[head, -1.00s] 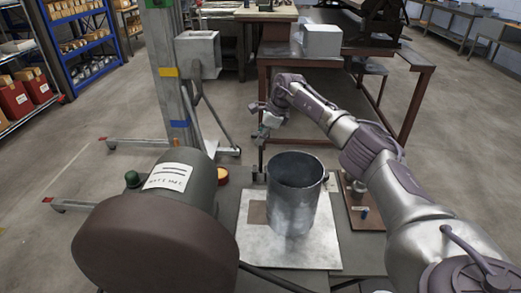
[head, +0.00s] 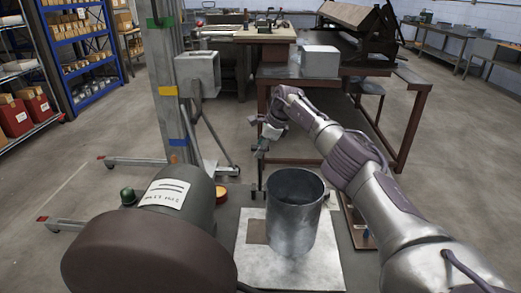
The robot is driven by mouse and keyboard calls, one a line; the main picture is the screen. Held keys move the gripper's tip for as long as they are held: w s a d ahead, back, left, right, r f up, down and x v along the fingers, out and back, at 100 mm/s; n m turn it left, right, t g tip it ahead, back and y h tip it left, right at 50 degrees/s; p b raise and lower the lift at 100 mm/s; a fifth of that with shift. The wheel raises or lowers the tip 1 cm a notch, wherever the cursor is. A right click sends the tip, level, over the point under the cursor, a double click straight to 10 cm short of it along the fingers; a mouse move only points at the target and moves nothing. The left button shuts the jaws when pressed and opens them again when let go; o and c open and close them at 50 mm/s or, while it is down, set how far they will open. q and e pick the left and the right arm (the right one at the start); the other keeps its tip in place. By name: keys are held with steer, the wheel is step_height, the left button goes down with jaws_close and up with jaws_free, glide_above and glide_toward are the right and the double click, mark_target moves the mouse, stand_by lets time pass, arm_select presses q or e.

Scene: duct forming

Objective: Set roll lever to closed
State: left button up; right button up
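My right gripper (head: 260,143) hangs over the floor beyond a grey metal cylinder (head: 293,225), in front of a brown-framed bench. It is small in the head view, and I cannot tell whether its fingers are open or shut. Nothing clearly shows in it. My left gripper is out of view. I cannot make out the roll lever for certain. A dark machine (head: 358,22) with long parts stands on the bench at the back; any lever on it is too small to tell.
The cylinder, open at the top, stands on a pale plate (head: 252,272). A labelled green-grey housing (head: 193,212) is at lower left. A lift column (head: 170,100) stands beyond it. A white box (head: 320,62) sits on the bench (head: 421,84).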

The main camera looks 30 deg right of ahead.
steer(key=o, duration=0.3)
steer(key=shift+f, duration=0.1)
steer(key=v, duration=1.2)
